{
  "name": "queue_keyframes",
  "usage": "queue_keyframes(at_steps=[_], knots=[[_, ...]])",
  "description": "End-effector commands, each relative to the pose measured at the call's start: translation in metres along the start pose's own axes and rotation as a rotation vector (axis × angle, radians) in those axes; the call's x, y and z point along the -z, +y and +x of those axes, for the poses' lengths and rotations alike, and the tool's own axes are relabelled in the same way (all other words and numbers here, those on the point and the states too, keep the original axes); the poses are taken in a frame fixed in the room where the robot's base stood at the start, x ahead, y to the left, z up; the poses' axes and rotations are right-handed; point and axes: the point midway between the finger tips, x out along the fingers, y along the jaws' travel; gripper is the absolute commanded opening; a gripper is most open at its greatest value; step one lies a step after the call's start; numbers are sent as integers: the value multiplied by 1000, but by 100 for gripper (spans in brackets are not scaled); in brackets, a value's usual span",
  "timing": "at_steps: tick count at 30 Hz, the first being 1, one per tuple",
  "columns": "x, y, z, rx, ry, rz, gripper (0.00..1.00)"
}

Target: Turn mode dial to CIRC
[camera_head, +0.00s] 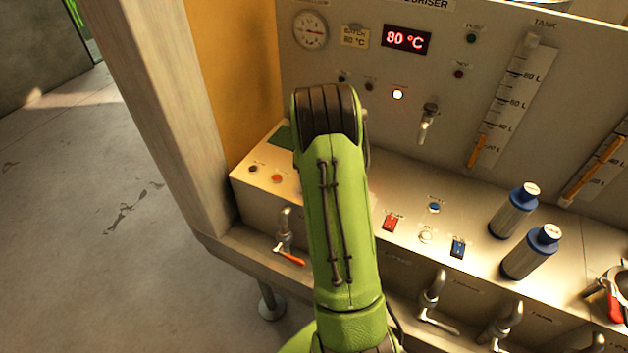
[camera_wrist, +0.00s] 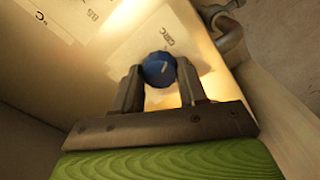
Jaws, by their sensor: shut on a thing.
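The mode dial (camera_wrist: 158,68) is a round blue knob with a short white mark, in the middle of the wrist view. It sits on a pale label plate, with lettering that seems to read CIRC (camera_wrist: 167,41) just above it in the picture. My gripper (camera_wrist: 160,80) has one finger on each side of the dial and is shut on it. The mark's exact direction is hard to read, and any other labels around the dial are hidden or blurred. In the head view my green arm hides the dial and my gripper.
The metal control panel (camera_head: 405,180) carries a red switch (camera_head: 391,222), a blue switch (camera_head: 458,248) and two blue-capped cylinders (camera_head: 514,210) right of my arm. Taps (camera_head: 432,300) stick out along the front. A post (camera_head: 160,120) stands at left, with open floor (camera_head: 80,210) beyond.

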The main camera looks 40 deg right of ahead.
Motion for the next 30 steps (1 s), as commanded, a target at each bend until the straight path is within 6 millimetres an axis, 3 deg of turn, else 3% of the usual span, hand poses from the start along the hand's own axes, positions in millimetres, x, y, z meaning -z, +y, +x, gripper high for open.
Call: queue_keyframes(at_steps=[9,25,26,30], knots=[[1,0,-1,-2,3,-115,11],[1,0,-1,-2,3,-137,11],[1,0,-1,-2,3,-137,45],[1,0,-1,-1,3,-136,66]])
